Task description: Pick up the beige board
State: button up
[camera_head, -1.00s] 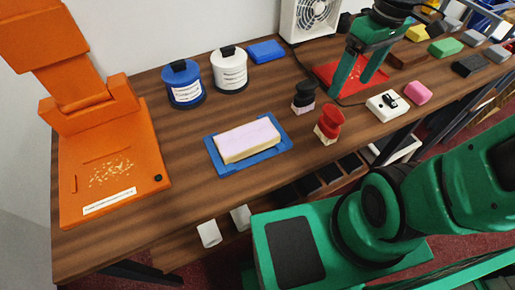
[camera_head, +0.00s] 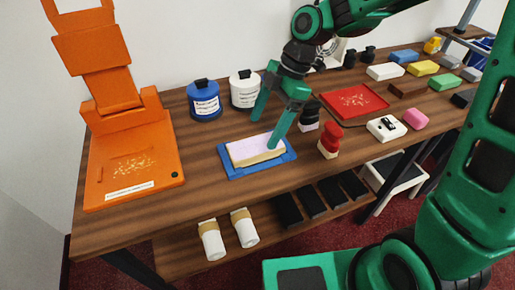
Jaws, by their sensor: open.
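The beige board (camera_head: 257,156) is a thick slab with a pale pinkish top and beige sides. It lies flat on a blue tray (camera_head: 231,173) near the middle of the counter. My gripper (camera_head: 264,132) is open, its two green fingers spread and pointing down at the board. One fingertip is in front of the board's right part in the picture, and the other is behind its far edge. Nothing is between the fingers. I cannot tell whether either fingertip touches the board.
Blue (camera_head: 204,101) and white (camera_head: 244,90) canisters stand behind. A red-topped stamp (camera_head: 330,141) and a black-topped one (camera_head: 309,115) stand to the right, near a red tray (camera_head: 372,97). An orange stand (camera_head: 135,165) fills the left. Bare counter (camera_head: 196,150) lies left of the blue tray.

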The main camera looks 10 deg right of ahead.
aim_at(257, 144)
jog(key=shift+x, duration=3.1)
jog(key=shift+d, duration=0.1)
jog(key=c, duration=1.2)
